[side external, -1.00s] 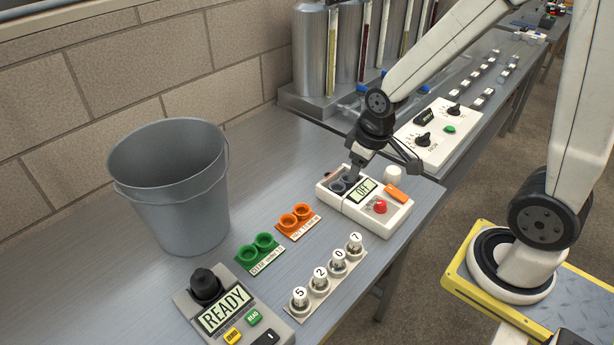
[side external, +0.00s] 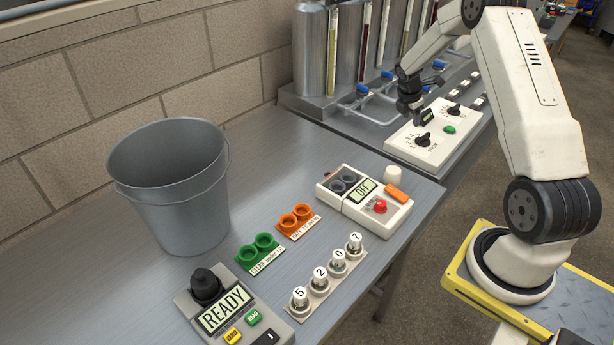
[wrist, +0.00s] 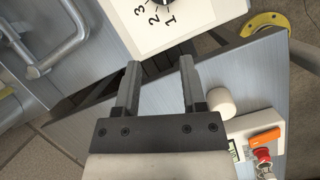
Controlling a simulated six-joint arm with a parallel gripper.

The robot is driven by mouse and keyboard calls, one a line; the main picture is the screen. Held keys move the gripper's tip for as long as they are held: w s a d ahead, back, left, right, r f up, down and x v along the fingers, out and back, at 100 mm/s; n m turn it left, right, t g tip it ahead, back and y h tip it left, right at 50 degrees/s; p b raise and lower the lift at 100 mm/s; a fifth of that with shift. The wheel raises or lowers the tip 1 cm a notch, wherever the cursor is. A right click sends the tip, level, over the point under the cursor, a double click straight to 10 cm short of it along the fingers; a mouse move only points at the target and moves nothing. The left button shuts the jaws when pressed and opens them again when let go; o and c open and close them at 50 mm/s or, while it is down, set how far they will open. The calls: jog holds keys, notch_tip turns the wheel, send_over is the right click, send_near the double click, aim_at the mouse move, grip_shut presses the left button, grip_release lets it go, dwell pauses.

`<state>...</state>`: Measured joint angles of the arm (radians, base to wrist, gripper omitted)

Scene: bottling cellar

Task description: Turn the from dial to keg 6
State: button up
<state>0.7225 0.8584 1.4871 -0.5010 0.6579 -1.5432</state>
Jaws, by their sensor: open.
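The from dial (side external: 423,140) is a black knob on the white control panel (side external: 398,148), with small marks around it that are too small to read in the side view. A second black dial (side external: 453,110) sits farther back on the panel. My gripper (side external: 412,117) is above the panel's left part, beyond the from dial, apart from both dials. In the wrist view my open, empty fingers (wrist: 161,68) point toward the panel's edge. A black dial (wrist: 161,3) is cut off at the top there, with the numbers 1, 2 and 3 beside it. Which dial it is and its pointer are unclear.
A green button (side external: 449,129) and a small black display (side external: 426,117) are on the panel. Pipes with blue valve handles (side external: 362,90) stand behind it.

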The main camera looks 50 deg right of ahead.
jog(key=n, duration=0.1)
send_near(424, 135)
jog(key=f, duration=0.2)
jog(key=shift+w+d+r+g, duration=0.15)
jog(key=shift+w+d+g, duration=0.05)
jog(key=shift+d+g, duration=0.1)
jog(key=shift+x, duration=3.85)
jog(key=shift+d, duration=0.1)
grip_shut()
